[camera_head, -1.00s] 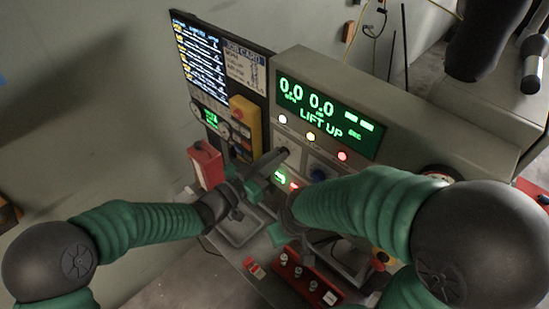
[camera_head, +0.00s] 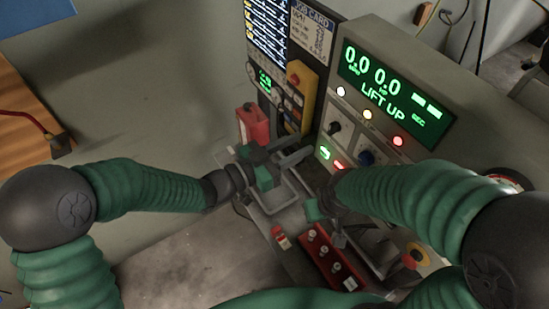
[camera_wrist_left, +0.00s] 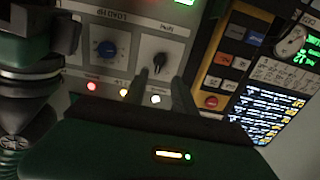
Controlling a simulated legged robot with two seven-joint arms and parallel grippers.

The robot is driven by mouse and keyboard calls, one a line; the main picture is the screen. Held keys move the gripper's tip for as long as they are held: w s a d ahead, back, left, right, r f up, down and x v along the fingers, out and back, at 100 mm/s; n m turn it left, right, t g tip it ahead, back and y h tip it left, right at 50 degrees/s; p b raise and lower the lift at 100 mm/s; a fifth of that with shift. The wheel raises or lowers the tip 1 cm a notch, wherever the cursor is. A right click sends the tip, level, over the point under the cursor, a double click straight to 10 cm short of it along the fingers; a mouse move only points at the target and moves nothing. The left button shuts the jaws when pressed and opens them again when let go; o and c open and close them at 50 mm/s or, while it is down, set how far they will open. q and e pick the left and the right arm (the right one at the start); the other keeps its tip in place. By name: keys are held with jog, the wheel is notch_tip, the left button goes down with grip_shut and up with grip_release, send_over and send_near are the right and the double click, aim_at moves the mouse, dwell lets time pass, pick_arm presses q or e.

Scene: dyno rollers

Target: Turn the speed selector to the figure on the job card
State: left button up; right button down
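The black selector knob (camera_head: 335,127) is on the console panel under the display, with a blue knob (camera_head: 366,158) to its lower right. In the left wrist view the black knob (camera_wrist_left: 160,61) has a pale pointer mark. Its upside-down label is too small to read surely. My left gripper (camera_head: 300,154) is in front of the panel, below left of the black knob. Its two fingers (camera_wrist_left: 158,88) are apart, pointing toward the knob, with nothing seen between them. The job card (camera_head: 312,30) is at the top; its figures are unreadable. My right gripper (camera_head: 322,205) is low before the console, partly hidden by its arm.
The green display (camera_head: 394,86) reads 0.0, 0.0 and LIFT UP. Lit buttons sit below it. A red box (camera_head: 253,124) and a yellow pendant (camera_head: 300,92) stand left of the knobs. A red block with several switches (camera_head: 335,262) lies below.

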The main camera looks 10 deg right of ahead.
pick_arm(q)
jog(key=v, duration=0.7)
jog(key=shift+a+b, duration=0.3)
jog(key=shift+b, duration=0.05)
jog(key=shift+s, duration=0.1)
